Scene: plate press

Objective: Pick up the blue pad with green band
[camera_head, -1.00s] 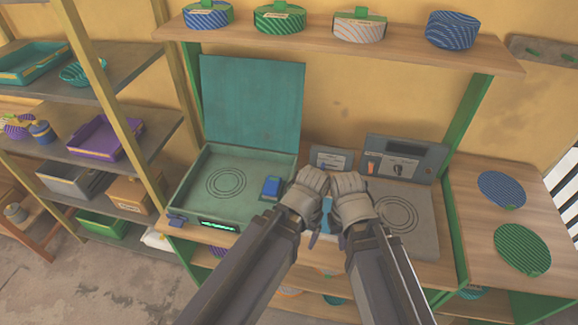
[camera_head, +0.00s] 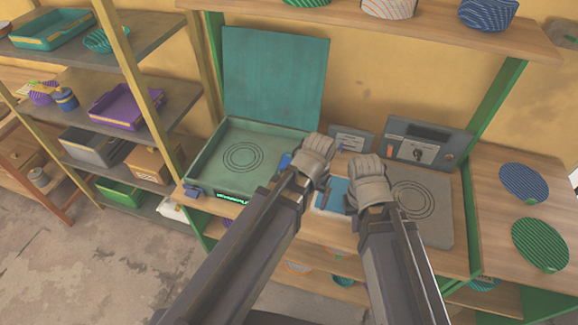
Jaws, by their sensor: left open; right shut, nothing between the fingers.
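A blue striped round pad (camera_head: 523,183) lies on the wooden table at the right, with a small green spot at its lower edge. Another blue striped round piece (camera_head: 487,13) stands on the upper shelf at the top right; no green band shows on it. My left gripper (camera_head: 322,158) is open at the right edge of the teal press. My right gripper (camera_head: 368,182) is shut and empty, beside the grey plate at its right. A light blue flat thing (camera_head: 333,195) shows between the grippers, partly hidden by them.
The teal press (camera_head: 200,180) stands open with its lid (camera_head: 275,75) upright. A grey control box (camera_head: 425,145) stands behind the grey plate (camera_head: 425,215). A green striped disc (camera_head: 540,244) lies at the right. The shelf (camera_head: 400,30) overhangs the bench.

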